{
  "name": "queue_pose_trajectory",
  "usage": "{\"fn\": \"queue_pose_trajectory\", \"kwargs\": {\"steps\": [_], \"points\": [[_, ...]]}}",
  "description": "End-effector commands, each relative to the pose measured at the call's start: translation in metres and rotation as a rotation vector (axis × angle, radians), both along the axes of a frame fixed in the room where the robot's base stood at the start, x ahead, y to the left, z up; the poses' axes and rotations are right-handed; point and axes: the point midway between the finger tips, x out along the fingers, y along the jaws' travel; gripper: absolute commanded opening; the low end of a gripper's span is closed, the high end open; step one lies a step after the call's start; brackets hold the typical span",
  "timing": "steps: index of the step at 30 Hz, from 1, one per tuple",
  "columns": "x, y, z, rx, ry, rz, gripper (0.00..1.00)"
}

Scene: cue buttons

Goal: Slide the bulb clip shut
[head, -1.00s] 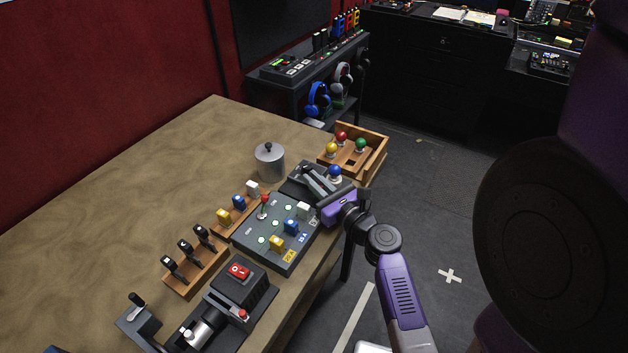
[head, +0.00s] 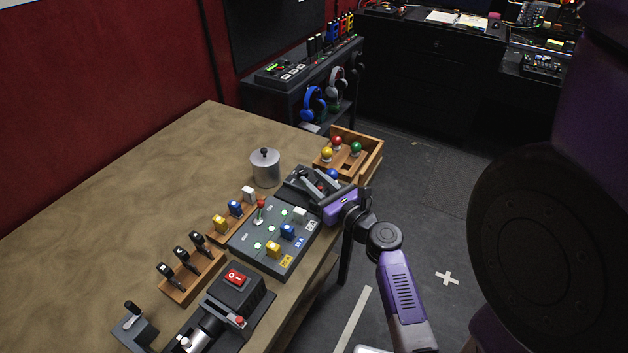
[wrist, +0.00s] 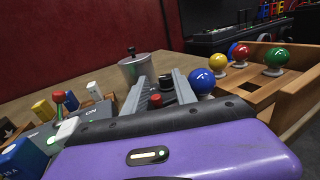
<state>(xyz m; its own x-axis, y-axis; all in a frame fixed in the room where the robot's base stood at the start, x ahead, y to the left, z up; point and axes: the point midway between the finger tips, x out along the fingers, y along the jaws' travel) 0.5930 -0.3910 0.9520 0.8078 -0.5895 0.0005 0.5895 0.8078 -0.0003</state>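The bulb clip is a dark unit (head: 290,192) at the table's right edge, behind the button panel. A blue bulb (head: 332,174) is at its right side, partly hidden by my gripper in the head view. My purple gripper (head: 310,180) is over the clip with its fingers pointing across it. In the wrist view the two ridged grey fingers (wrist: 160,78) are apart. A dark part with a red top (wrist: 164,82) shows between them. The blue bulb (wrist: 202,80) is just right of the right finger; whether they touch I cannot tell. The clip's slide is mostly hidden.
A wooden tray (head: 374,162) with red, yellow and green bulbs stands behind the clip. A lidded metal pot (head: 266,170) is to the left. The button panel (head: 252,246) with a red lever is in front. The table's left half is clear.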

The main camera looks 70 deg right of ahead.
Motion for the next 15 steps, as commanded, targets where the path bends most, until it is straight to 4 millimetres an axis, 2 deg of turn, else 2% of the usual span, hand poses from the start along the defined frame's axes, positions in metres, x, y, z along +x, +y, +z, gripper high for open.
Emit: {"fn": "queue_pose_trajectory", "kwargs": {"steps": [9, 15], "points": [[-0.039, 0.028, -0.003, 0.001, 0.002, -0.001, 0.33], [-0.057, 0.041, -0.002, 0.001, 0.001, -0.002, 0.33]]}}
